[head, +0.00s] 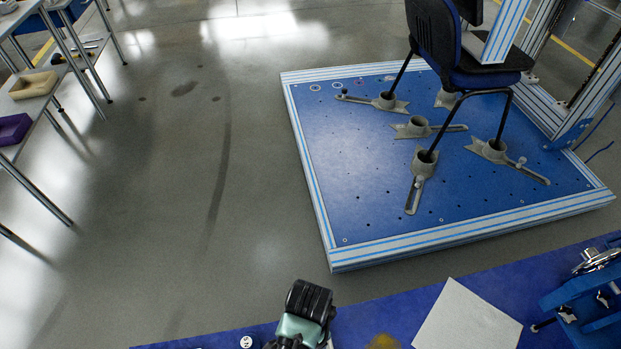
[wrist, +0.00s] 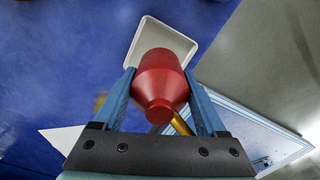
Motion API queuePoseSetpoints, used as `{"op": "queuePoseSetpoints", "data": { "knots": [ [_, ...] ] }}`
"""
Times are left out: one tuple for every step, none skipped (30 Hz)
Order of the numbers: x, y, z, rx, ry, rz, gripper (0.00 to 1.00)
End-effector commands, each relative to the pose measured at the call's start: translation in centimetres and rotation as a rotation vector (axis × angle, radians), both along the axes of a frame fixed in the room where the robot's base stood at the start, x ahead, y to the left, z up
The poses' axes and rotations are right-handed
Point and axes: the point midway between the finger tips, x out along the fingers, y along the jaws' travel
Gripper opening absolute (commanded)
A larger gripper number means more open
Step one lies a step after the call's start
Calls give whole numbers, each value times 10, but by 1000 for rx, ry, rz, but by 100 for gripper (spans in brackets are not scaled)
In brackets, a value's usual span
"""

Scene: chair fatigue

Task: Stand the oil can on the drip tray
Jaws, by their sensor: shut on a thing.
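The oil can (wrist: 160,75) is red, with a tapered neck and a gold spout, in the middle of the wrist view. My gripper (wrist: 161,82) is shut on it, with one blue finger on each side. The can's narrow neck faces the wrist camera and its wide body points away. The drip tray (wrist: 151,27) is a shallow pale grey tray with a raised rim, just beyond the can. The can overlaps part of it; I cannot tell whether they touch. The head view shows part of my arm at the bottom, but not the can or tray.
The blue bench top (head: 375,310) carries a white sheet (head: 467,322), a blurred yellowish thing (head: 383,341) and a blue metal fixture (head: 590,300). Beyond it, a chair (head: 440,45) stands on a blue test platform (head: 340,180).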

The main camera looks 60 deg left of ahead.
Motion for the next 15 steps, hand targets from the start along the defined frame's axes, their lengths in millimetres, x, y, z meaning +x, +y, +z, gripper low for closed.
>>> {"op": "queuePoseSetpoints", "data": {
  "knots": [
    [1,0,-7,0,-1,0,0],
    [1,0,-9,1,-1,0,0],
    [1,0,-11,1,-2,0,0],
    [1,0,-13,1,-2,0,0],
    [1,0,-15,1,-2,0,0],
    [1,0,-18,0,-1,0,0],
    [1,0,-22,0,0,0,0],
    [1,0,-26,0,0,0,0],
    [1,0,-32,0,0,1,0],
    [1,0,-37,0,0,1,0],
    [1,0,-41,0,0,1,0],
    [1,0,-46,0,0,1,0],
    [1,0,-49,1,-1,1,0],
    [1,0,-50,1,-1,0,0],
    [1,0,-50,1,-1,0,0]
  ]
}}
